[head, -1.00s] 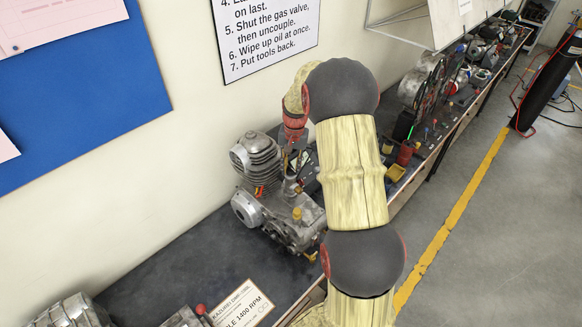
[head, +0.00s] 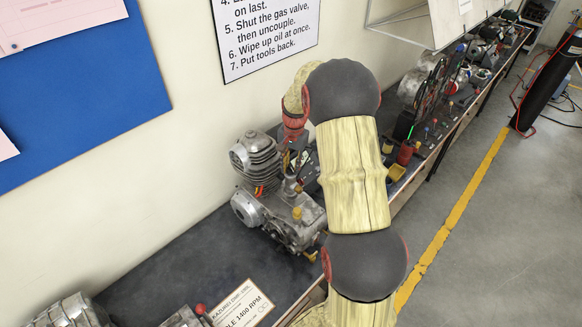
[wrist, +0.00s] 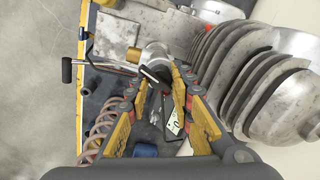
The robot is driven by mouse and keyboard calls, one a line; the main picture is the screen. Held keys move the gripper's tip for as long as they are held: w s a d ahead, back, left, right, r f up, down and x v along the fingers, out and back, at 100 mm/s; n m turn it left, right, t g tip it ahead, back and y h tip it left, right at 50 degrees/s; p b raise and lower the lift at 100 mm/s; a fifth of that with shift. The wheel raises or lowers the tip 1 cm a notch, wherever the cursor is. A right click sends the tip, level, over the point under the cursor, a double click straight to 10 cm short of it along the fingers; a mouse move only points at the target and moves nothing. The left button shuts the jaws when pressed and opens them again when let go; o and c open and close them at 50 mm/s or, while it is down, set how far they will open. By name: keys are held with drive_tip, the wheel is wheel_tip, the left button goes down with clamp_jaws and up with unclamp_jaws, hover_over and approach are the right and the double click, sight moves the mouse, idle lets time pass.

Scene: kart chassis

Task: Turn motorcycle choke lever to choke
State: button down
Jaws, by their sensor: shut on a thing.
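The motorcycle engine (head: 265,165) stands on the dark bench in the head view, its finned cylinder upright. In the wrist view a silver carburetor body (wrist: 156,53) sits left of the cylinder fins (wrist: 235,70). A small black lever (wrist: 150,75) with a pale edge sticks out of it; it looks like the choke lever. My gripper (wrist: 159,84) has its yellow-padded fingers on either side of this lever, closed in on it at the tips.
A black-handled crank or lever (wrist: 66,70) and a coiled hose (wrist: 100,130) lie left in the wrist view. In the head view, a red cup (head: 405,153) and yellow bin (head: 396,173) stand right of my arm. The wall is close behind the engine.

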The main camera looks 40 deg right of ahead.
sight(291, 168)
drive_tip(key=m, duration=0.4)
drive_tip(key=shift+m, duration=0.3)
drive_tip(key=shift+r+m+b, duration=0.1)
drive_tip(key=shift+m+b, duration=0.4)
drive_tip(key=shift+m, duration=1.8)
drive_tip(key=c, duration=1.6)
unclamp_jaws()
drive_tip(key=shift+w+a, duration=0.1)
drive_tip(key=shift+o, duration=0.3)
wheel_tip(291, 168, up, 12)
drive_tip(key=shift+s+a, duration=0.15)
drive_tip(key=shift+s, duration=0.2)
